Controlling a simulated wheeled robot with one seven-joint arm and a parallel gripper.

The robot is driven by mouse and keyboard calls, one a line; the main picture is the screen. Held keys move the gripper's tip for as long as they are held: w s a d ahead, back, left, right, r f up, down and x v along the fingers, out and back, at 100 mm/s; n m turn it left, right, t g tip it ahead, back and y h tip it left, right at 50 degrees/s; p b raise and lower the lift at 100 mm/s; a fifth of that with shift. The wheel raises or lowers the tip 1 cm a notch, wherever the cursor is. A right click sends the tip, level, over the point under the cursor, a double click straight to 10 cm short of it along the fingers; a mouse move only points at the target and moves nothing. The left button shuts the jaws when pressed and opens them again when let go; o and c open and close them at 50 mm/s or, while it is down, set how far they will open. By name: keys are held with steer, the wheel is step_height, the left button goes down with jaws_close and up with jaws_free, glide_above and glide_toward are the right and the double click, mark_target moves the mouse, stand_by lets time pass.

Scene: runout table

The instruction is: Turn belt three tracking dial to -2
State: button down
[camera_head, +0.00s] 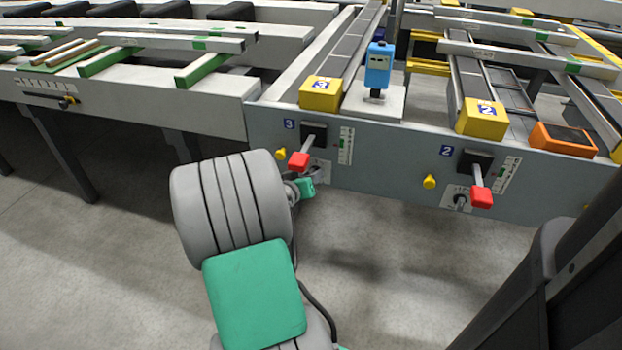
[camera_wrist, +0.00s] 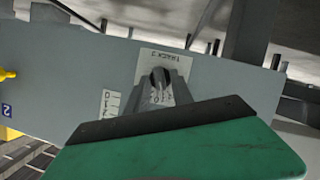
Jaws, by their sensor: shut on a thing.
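The belt three tracking dial (camera_wrist: 158,78) sits on a pale plate (camera_wrist: 165,62) on the grey front panel. My gripper (camera_wrist: 162,88) is shut on the dial, its grey fingers covering most of it. The plate's lettering and scale are upside down in the wrist view and partly hidden; I cannot read the dial's setting. In the head view, my gripper (camera_head: 306,188) reaches the panel below the blue 3 label (camera_head: 289,124), and the dial is mostly hidden there.
A red-handled lever (camera_head: 299,159) and a yellow knob (camera_head: 280,154) are close above my gripper. Belt two's similar red lever (camera_head: 481,197), yellow knob (camera_head: 429,181) and dial (camera_head: 461,201) are to the right. The floor in front is clear.

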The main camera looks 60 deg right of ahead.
steer(key=shift+w+n+g+h, duration=0.1)
steer(key=shift+n+g+h, duration=0.3)
steer(key=shift+n, duration=0.6)
steer(key=shift+r+g, duration=0.1)
steer(key=shift+g, duration=0.2)
steer(key=c, duration=1.6)
jaws_free()
steer(key=shift+o, duration=0.8)
steer(key=shift+a+r, duration=0.1)
steer(key=p+v, duration=0.2)
steer(key=v, duration=0.5)
steer(key=shift+a, duration=0.35)
